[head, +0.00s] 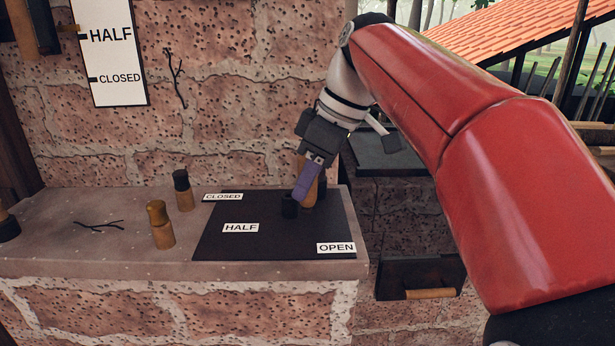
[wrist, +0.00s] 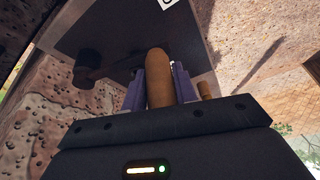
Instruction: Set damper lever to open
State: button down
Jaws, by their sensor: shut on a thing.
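The damper lever has a wooden handle (head: 311,193) standing upright on a black plate (head: 215,245), next to a black pivot knob (head: 289,206). The plate carries the labels CLOSED (head: 222,197), HALF (head: 240,228) and OPEN (head: 336,247). My gripper (head: 308,182) is shut on the handle, its purple fingers on either side of it. The wrist view shows the handle (wrist: 158,80) between the fingers, with the black pivot (wrist: 88,66) to its left. The handle is at the back right of the plate, apart from all three labels. The lever's arm is mostly hidden in the head view.
A wall sign (head: 108,50) reads HALF and CLOSED. A drawer (head: 425,280) with a wooden handle is lower right.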

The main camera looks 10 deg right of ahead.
jog(key=c, duration=1.1)
grip_release()
jog(key=p+v, duration=0.1)
jog(key=v, duration=0.6)
jog(key=shift+d+r+p, duration=0.2)
jog(key=shift+r+p, duration=0.15)
jog(key=shift+p, duration=0.05)
